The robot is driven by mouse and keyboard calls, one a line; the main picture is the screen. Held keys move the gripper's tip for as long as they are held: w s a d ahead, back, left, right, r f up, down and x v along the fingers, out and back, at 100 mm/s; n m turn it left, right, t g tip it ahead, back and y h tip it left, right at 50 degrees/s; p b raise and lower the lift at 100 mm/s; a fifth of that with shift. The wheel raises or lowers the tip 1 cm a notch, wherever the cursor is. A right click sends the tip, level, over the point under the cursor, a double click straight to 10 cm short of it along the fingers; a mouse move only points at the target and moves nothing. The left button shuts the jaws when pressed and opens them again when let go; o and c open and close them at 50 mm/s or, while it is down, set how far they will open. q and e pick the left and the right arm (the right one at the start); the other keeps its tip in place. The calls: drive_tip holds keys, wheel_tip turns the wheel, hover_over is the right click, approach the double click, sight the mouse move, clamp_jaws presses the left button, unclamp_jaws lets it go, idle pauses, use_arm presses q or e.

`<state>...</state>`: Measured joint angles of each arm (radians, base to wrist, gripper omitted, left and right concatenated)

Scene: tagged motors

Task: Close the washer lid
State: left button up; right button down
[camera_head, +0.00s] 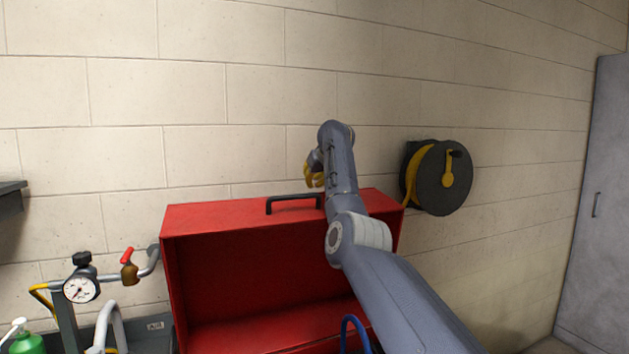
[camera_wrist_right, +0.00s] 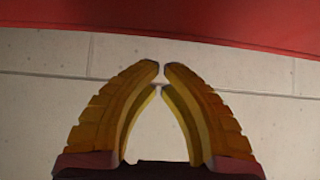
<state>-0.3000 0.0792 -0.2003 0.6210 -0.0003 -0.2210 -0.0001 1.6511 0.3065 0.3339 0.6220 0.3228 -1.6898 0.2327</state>
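The red washer (camera_head: 180,270) stands against the wall, its dark inside open toward me. Its lid (camera_head: 225,213) appears raised, forming the red upper part with a black handle (camera_head: 293,198). My right arm reaches across the washer's right side and hides part of it. My right gripper (camera_head: 311,180), with yellow fingers, is above and behind the lid's top, near the handle's right end. In the right wrist view its fingertips (camera_wrist_right: 161,68) nearly meet, with nothing seen between them. A red surface (camera_wrist_right: 200,18), likely the lid, crosses the top there, apart from the fingertips. My left gripper is out of view.
A hose reel (camera_head: 442,180) hangs on the wall right of my right arm. A pressure gauge (camera_head: 81,289) with pipes and a green bottle (camera_head: 27,343) stand at lower left. A blue hose (camera_head: 352,322) shows at the washer's front. A grey cabinet (camera_head: 600,210) stands far right.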

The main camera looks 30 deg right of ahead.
drive_tip(key=shift+s+a+f, duration=0.15)
drive_tip(key=shift+s+a, duration=0.05)
drive_tip(key=shift+s, duration=0.7)
drive_tip(key=shift+s+a+f, duration=0.15)
drive_tip(key=shift+s+a, duration=0.05)
drive_tip(key=shift+s, duration=0.65)
drive_tip(key=shift+s+a, duration=0.1)
